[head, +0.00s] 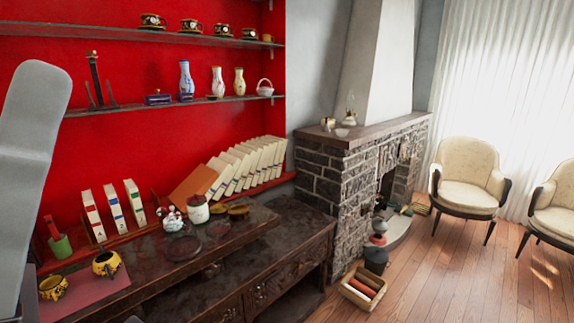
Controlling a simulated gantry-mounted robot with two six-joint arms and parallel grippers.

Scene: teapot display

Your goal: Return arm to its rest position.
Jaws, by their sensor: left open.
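My left arm's pale grey link (35,125) stands tall at the left edge, in front of the red wall. Of my left gripper (28,290), only a grey part seems to show at the lower left corner, beside the reddish mat (95,297); its fingertips are not clear. I see nothing held there. My right gripper is not in view. A yellow and black pot (107,264) and a second yellow pot (53,287) stand on the mat.
Glass shelves (150,104) with vases and cups hang above. A stone fireplace (325,180) stands right; a crate (362,288) lies on the open floor.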

